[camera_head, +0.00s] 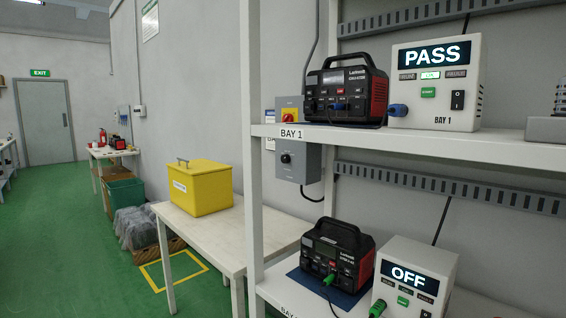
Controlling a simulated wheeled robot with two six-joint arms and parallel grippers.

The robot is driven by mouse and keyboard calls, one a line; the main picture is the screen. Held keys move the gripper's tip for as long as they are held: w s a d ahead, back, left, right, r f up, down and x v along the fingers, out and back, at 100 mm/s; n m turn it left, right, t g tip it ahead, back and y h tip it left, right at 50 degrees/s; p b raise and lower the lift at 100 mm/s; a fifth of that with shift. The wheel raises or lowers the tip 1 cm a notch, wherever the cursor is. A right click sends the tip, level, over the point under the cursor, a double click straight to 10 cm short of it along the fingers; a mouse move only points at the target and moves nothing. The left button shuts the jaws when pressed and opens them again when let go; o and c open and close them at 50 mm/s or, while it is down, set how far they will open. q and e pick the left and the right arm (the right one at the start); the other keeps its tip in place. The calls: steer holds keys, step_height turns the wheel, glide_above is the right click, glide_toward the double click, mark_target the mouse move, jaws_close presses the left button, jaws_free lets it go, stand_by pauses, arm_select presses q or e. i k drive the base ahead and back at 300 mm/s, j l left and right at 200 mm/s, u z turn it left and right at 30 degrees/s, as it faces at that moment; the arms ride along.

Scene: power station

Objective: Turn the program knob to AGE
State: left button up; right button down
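No AGE marking is legible. Neither gripper shows in the head view.
White shelves hold two black and red power units (345,90) (337,256) and two testers, one reading PASS (437,83), one OFF (412,278). A table (222,240) with a yellow box (200,187) stands left of them. Green floor (60,240) is clear at left.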

mark_target(285, 158)
steer(key=i+j, duration=0.15)
steer(key=j, duration=0.25)
steer(key=i+j+z, duration=0.1)
steer(key=j, duration=0.3)
steer(key=i+j, duration=0.2)
steer(key=j, duration=0.2)
steer(key=l+z, duration=0.05)
